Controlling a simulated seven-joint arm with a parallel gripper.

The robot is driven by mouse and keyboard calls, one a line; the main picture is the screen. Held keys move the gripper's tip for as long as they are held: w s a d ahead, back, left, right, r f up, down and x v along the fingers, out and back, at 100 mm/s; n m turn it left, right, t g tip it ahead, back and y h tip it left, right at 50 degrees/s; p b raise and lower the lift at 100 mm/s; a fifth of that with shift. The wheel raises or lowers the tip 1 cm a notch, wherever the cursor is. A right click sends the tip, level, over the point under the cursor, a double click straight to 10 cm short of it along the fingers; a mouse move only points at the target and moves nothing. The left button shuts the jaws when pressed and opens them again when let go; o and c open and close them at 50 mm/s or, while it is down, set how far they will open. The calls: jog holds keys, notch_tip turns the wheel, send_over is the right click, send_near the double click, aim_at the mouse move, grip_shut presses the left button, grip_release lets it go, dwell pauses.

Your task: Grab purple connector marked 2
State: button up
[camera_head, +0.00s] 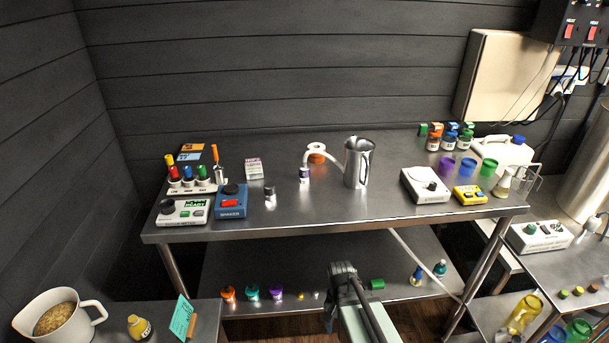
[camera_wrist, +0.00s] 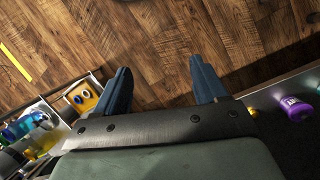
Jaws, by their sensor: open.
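A purple connector (camera_head: 275,292) stands on the lower shelf of the steel table in the head view, right of a teal one (camera_head: 252,292) and an orange one (camera_head: 228,293). A purple piece with white marking (camera_wrist: 297,108) shows at the right edge of the wrist view and looks like the same connector. Its marking is too small to read surely. My gripper (camera_wrist: 163,82) is open, with two dark fingers spread over wooden floor and nothing between them. It is apart from the purple piece, which lies right of the right finger.
Small silver and yellow pieces stand right of the purple connector. A green block (camera_head: 376,284) and two small bottles (camera_head: 417,275) are further right on the shelf (camera_head: 300,262). The tabletop (camera_head: 330,205) above holds a steel jug (camera_head: 357,165) and several devices.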

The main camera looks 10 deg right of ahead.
jog(key=w+r+m+t, duration=0.1)
jog(key=w+r, duration=0.3)
jog(key=r, duration=0.4)
jog(key=w+r+m+t, duration=0.1)
jog(key=w+r+m, duration=0.1)
jog(key=w+r, duration=0.35)
notch_tip(320, 180, up, 30)
jog(key=m+t, duration=0.2)
jog(key=m, duration=0.8)
send_over(304, 167)
jog(key=w, duration=0.1)
jog(key=shift+d+r+y, duration=0.15)
jog(key=shift+y, duration=0.15)
jog(key=shift+w, duration=0.25)
jog(key=shift+f, duration=0.3)
jog(key=f, duration=1.3)
jog(key=shift+s+f, duration=0.2)
jog(key=c, duration=1.2)
